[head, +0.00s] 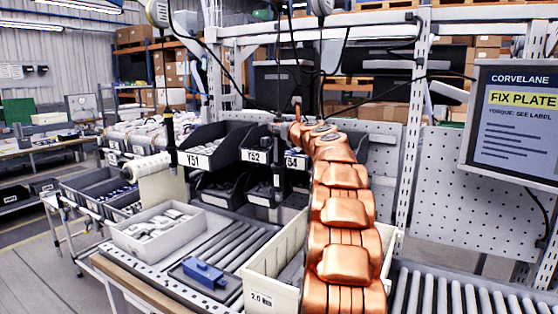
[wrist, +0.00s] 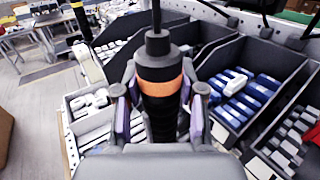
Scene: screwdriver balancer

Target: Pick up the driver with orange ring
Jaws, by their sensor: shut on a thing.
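The driver with the orange ring (wrist: 159,72) stands upright in the middle of the wrist view. It has a dark body, an orange band around it and a cable running up from its top. My gripper (wrist: 161,108) is shut on it, with one finger on each side of the body around and below the band. The driver's lower end is hidden behind my gripper. In the head view my copper-coloured arm reaches toward the bins, and the grip itself is too small to make out.
Another dark driver (head: 170,139) hangs on a cable to the left. Dark labelled bins (head: 213,146) stand behind a roller conveyor (head: 226,243). A blue block (head: 204,273) lies on it, beside a white tray of parts (head: 128,237). A screen (head: 512,122) stands at right.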

